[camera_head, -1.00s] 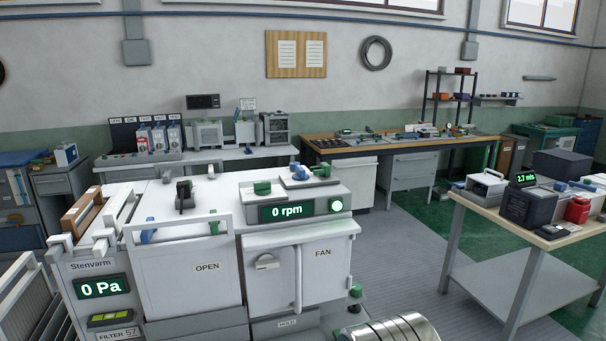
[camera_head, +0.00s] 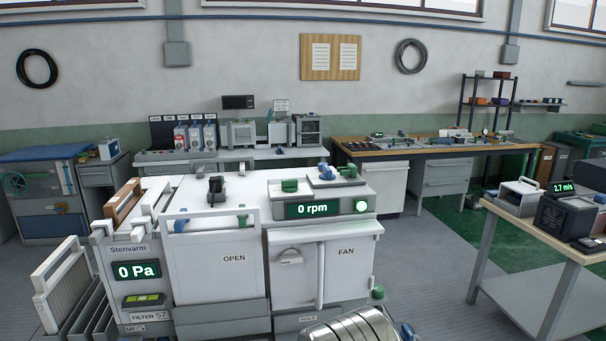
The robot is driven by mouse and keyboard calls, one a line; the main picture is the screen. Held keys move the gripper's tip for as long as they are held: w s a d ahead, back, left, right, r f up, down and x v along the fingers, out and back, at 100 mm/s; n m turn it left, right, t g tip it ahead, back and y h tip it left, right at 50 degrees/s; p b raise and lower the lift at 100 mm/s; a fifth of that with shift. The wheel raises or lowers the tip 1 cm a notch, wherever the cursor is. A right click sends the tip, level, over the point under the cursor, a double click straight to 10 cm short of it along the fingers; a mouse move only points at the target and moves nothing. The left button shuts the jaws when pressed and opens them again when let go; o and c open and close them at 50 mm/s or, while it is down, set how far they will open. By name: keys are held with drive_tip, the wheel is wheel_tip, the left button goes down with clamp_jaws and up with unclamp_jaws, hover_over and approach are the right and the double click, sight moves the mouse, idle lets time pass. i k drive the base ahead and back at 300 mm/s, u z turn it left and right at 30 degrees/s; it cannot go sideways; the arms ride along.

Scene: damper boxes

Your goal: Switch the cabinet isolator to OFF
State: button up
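A white cabinet (camera_head: 218,270) marked Stenvarm stands in front of me, with panels reading OPEN and FAN. A black upright fitting (camera_head: 215,188) stands on the cabinet top. No part is readably labelled as the isolator, and I cannot tell which fitting it is or its position. The rpm display (camera_head: 313,209) reads 0 rpm and the pressure display (camera_head: 137,271) reads 0 Pa. My gripper is not in view.
A ribbed metal cylinder (camera_head: 355,330) is cut off by the bottom edge, close in front. A table (camera_head: 535,237) with instruments stands at right. Pleated filters (camera_head: 65,280) stand at lower left. Grey floor (camera_head: 430,265) lies clear between cabinet and right table.

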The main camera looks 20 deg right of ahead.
sight(327, 174)
drive_tip(key=u, duration=0.5)
drive_tip(key=k, duration=0.95)
drive_tip(key=z, duration=0.9)
drive_tip(key=i, duration=1.05)
drive_tip(key=z, duration=0.1)
